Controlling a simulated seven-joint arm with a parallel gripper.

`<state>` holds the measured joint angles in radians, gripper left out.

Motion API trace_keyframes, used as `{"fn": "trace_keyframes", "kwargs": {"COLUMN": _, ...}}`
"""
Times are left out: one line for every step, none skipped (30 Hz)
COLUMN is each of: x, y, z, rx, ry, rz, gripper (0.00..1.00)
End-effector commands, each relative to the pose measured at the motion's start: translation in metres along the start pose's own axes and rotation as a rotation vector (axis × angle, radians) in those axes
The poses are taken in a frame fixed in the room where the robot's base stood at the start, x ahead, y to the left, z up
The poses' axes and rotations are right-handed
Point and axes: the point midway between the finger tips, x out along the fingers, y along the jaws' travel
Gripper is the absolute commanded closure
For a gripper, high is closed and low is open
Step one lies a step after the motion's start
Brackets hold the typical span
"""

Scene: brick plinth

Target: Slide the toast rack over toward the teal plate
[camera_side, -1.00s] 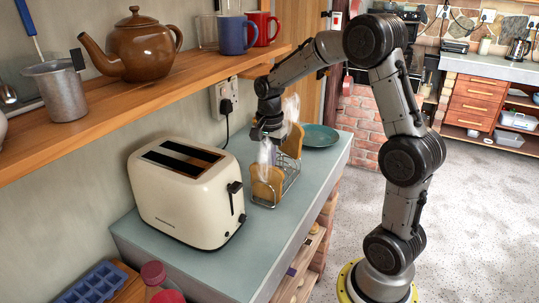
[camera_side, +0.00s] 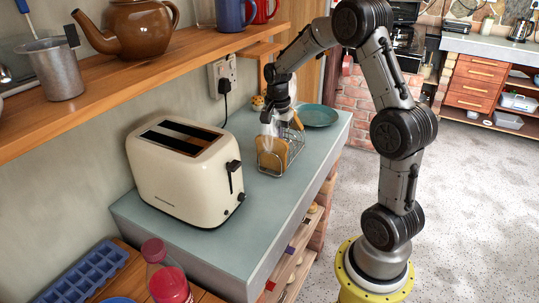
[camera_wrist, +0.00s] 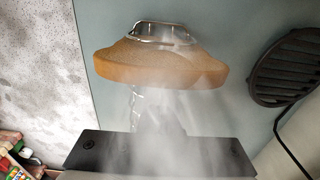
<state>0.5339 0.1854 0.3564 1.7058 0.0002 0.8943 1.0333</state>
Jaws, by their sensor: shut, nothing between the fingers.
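The wire toast rack (camera_side: 293,152) stands on the grey-green counter, in front of the teal plate (camera_side: 318,115), with a gap between them. A slice of toast (camera_side: 274,157) stands in its near end. In the wrist view the toast (camera_wrist: 160,66) crosses the upper middle, with the rack's wire end (camera_wrist: 165,25) beyond it. My gripper (camera_side: 270,138) is shut and low at the rack, close to the toast. Its dark body also shows in the wrist view (camera_wrist: 158,153). Steam blurs the fingertips, so contact with the rack cannot be told.
A cream toaster (camera_side: 185,178) stands on the counter to the left of the rack. A wooden shelf (camera_side: 150,75) with a teapot hangs above. A dark round grille (camera_wrist: 290,68) lies to the right in the wrist view. The counter's right edge is close to the rack.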

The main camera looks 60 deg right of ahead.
Motion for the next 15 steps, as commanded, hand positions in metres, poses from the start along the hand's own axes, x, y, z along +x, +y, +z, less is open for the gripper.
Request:
{"fn": "trace_keyframes", "kwargs": {"x": 0.001, "y": 0.0, "z": -0.016, "rx": 0.006, "ry": 0.001, "rz": 0.0, "gripper": 1.0}}
{"fn": "trace_keyframes", "kwargs": {"x": 0.001, "y": 0.0, "z": -0.023, "rx": 0.006, "ry": 0.001, "rz": -0.001, "gripper": 1.0}}
{"fn": "trace_keyframes", "kwargs": {"x": 0.001, "y": 0.0, "z": -0.032, "rx": 0.005, "ry": 0.0, "rz": 0.0, "gripper": 1.0}}
{"fn": "trace_keyframes", "kwargs": {"x": 0.0, "y": 0.0, "z": -0.038, "rx": 0.004, "ry": 0.001, "rz": 0.0, "gripper": 1.0}}
{"fn": "trace_keyframes", "kwargs": {"x": 0.0, "y": 0.0, "z": -0.042, "rx": 0.003, "ry": 0.001, "rz": 0.0, "gripper": 1.0}}
{"fn": "trace_keyframes", "kwargs": {"x": 0.0, "y": 0.0, "z": -0.048, "rx": 0.002, "ry": 0.001, "rz": 0.0, "gripper": 1.0}}
{"fn": "trace_keyframes", "kwargs": {"x": 0.0, "y": 0.0, "z": -0.051, "rx": 0.001, "ry": 0.001, "rz": -0.001, "gripper": 1.0}}
{"fn": "trace_keyframes", "kwargs": {"x": 0.0, "y": 0.0, "z": -0.053, "rx": 0.001, "ry": 0.001, "rz": 0.0, "gripper": 1.0}}
{"fn": "trace_keyframes", "kwargs": {"x": 0.0, "y": 0.0, "z": -0.055, "rx": 0.0, "ry": 0.001, "rz": 0.0, "gripper": 1.0}}
{"fn": "trace_keyframes", "kwargs": {"x": 0.0, "y": 0.0, "z": -0.056, "rx": -0.001, "ry": 0.001, "rz": 0.0, "gripper": 1.0}}
{"fn": "trace_keyframes", "kwargs": {"x": 0.0, "y": 0.0, "z": -0.056, "rx": -0.001, "ry": 0.001, "rz": 0.0, "gripper": 1.0}}
{"fn": "trace_keyframes", "kwargs": {"x": 0.0, "y": 0.0, "z": -0.056, "rx": -0.001, "ry": 0.001, "rz": 0.0, "gripper": 1.0}}
{"fn": "trace_keyframes", "kwargs": {"x": 0.0, "y": 0.0, "z": -0.056, "rx": -0.002, "ry": 0.001, "rz": 0.0, "gripper": 1.0}}
{"fn": "trace_keyframes", "kwargs": {"x": 0.0, "y": 0.0, "z": -0.056, "rx": -0.002, "ry": 0.001, "rz": 0.0, "gripper": 1.0}}
{"fn": "trace_keyframes", "kwargs": {"x": 0.0, "y": 0.0, "z": -0.056, "rx": -0.002, "ry": 0.001, "rz": 0.0, "gripper": 1.0}}
